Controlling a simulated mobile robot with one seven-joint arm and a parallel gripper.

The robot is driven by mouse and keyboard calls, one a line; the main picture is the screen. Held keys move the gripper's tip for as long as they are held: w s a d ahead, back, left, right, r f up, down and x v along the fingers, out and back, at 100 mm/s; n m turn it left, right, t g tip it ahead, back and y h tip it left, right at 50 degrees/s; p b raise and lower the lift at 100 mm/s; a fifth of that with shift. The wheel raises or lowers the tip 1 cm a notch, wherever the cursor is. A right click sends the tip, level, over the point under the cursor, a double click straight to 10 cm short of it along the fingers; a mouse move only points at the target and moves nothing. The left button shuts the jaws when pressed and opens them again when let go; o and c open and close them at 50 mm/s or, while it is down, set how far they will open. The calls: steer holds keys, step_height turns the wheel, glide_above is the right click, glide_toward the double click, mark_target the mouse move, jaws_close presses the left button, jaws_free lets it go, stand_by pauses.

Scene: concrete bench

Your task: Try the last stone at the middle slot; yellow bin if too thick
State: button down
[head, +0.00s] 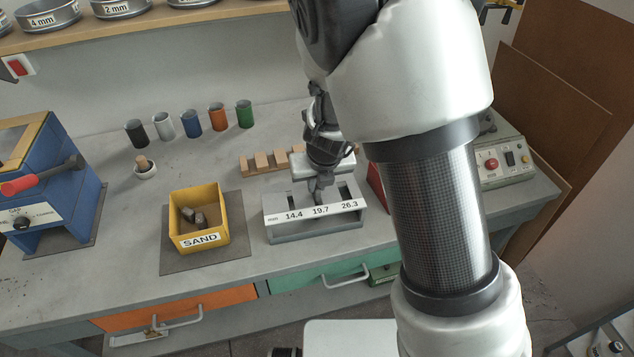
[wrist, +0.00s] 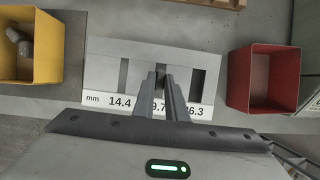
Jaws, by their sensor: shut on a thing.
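The grey slot gauge (head: 285,231) stands on the bench, marked 14.4, 19.7 and 26.3 mm; it also shows in the wrist view (wrist: 105,60). My gripper (head: 318,184) points down over the middle slot, marked 19.7. In the wrist view my gripper (wrist: 161,75) is shut on a small dark stone (wrist: 160,86), mostly hidden between the fingers. I cannot tell how far the stone is into the slot. The yellow bin (head: 184,242), labelled SAND, stands left of the gauge with a few grey stones inside; it also shows in the wrist view (wrist: 48,75).
A red bin (wrist: 263,110) stands right of the gauge, mostly behind my arm in the head view. A wooden block rack (head: 262,162) lies behind the gauge. A blue machine (head: 65,200) is far left.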

steer(key=shift+f, duration=0.25)
stand_by(0.7)
steer(key=c, duration=1.7)
jaws_free()
steer(key=p+v, duration=1)
steer(key=v, duration=0.7)
steer(key=shift+r+p, duration=0.2)
steer(key=shift+p, duration=0.1)
